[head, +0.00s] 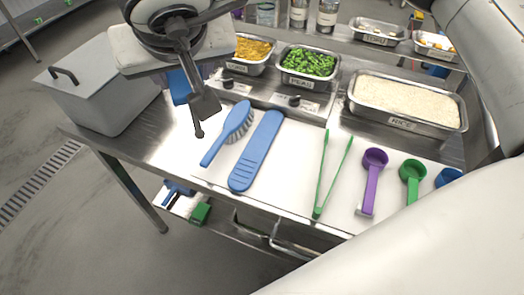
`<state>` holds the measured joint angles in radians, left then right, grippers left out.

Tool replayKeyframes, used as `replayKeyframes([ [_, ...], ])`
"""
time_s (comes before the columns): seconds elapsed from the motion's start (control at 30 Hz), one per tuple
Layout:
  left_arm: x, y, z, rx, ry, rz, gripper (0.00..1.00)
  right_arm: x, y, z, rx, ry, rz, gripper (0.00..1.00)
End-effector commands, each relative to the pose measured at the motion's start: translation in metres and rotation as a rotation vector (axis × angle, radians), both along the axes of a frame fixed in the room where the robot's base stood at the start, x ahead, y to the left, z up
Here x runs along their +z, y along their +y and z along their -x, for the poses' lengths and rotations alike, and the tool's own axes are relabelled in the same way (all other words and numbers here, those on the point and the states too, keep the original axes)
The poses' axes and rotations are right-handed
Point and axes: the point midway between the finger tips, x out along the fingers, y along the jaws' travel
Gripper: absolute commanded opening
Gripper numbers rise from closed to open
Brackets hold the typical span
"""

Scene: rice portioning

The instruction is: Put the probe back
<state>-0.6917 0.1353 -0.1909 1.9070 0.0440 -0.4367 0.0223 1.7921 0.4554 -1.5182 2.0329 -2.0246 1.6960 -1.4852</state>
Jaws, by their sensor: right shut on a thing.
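My right gripper (203,104) is at the upper left of the head view, pointing down above the left part of the steel table (150,150). It is shut on a thin dark rod, which seems to be the probe (197,124); its stem points down and ends in a small dark tip. My gripper hides most of the probe's upper part. A flat blue ridged piece (257,150) lies to the right of it; I cannot tell if it is the probe's holder. My left gripper is not in view.
A blue brush (229,132) lies near the probe tip. Green tongs (320,180), a purple scoop (371,180) and a green scoop (412,180) lie to the right. Behind are pans of peas (308,63) and rice (405,103). A grey lidded box (105,95) stands left.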

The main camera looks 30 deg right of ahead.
Motion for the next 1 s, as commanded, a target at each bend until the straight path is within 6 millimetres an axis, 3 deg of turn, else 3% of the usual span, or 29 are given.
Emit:
replayKeyframes([
  [0.37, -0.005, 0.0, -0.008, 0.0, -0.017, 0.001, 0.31, -0.029, -0.041, 0.002, -0.902, 0.138, -0.088, 0.21],
  [0.6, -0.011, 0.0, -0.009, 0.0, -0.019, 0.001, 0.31, -0.057, -0.076, 0.011, -1.648, 0.2, -0.262, 0.21],
  [1.0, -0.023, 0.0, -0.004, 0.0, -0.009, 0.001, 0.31, -0.095, -0.134, 0.035, -2.75, 0.038, -0.689, 0.21],
])
